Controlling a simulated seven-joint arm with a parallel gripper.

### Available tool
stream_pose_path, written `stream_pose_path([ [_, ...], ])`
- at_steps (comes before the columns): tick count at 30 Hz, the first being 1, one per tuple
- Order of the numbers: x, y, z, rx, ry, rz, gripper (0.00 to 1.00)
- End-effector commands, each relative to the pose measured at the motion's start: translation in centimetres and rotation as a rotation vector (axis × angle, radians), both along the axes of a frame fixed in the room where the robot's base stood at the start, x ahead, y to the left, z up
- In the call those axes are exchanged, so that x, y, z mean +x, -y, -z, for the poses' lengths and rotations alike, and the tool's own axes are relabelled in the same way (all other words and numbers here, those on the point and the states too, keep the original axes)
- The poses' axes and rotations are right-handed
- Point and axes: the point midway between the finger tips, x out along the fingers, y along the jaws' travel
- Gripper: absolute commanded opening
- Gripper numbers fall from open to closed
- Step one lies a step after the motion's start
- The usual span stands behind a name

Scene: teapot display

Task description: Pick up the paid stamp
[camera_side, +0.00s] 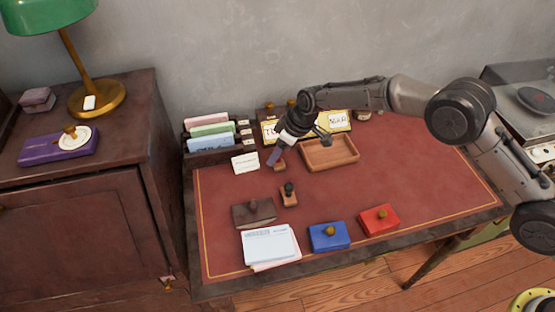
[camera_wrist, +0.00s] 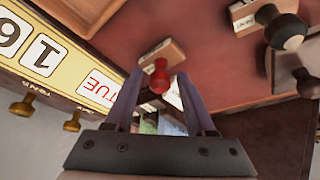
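A small wooden stamp with a red knob (camera_wrist: 160,76) stands on the red desk top, in line with the gap between my fingertips in the wrist view. In the side view its wooden base (camera_side: 280,167) shows beside my fingers, partly hidden. A second wooden stamp with a black knob (camera_side: 289,192) stands nearer the front; it also shows at upper right in the wrist view (camera_wrist: 284,28). I cannot read which is the paid stamp. My gripper (camera_side: 273,156) points down, its fingers apart and empty; in the wrist view (camera_wrist: 160,82) I cannot tell whether they touch the red knob.
A calendar stand (camera_side: 338,121) and an empty wooden tray (camera_side: 330,153) are behind and right. A card rack (camera_side: 212,151) and white card (camera_side: 245,162) are left. Brown (camera_side: 240,214), blue (camera_side: 328,238) and red (camera_side: 379,221) boxes and papers (camera_side: 268,246) lie in front. The right desk is clear.

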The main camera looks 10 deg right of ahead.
Motion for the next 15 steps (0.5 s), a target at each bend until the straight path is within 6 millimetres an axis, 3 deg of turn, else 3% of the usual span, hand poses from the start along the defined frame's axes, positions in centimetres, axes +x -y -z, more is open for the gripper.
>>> stream_pose_path([
  [1,0.0,0.0,-0.01,0.0,0.0,0.0,0.44],
  [8,-0.01,0.01,-0.03,0.0,0.0,0.0,0.03],
  [15,0.02,0.0,-0.08,0.001,0.001,0.0,0.0],
])
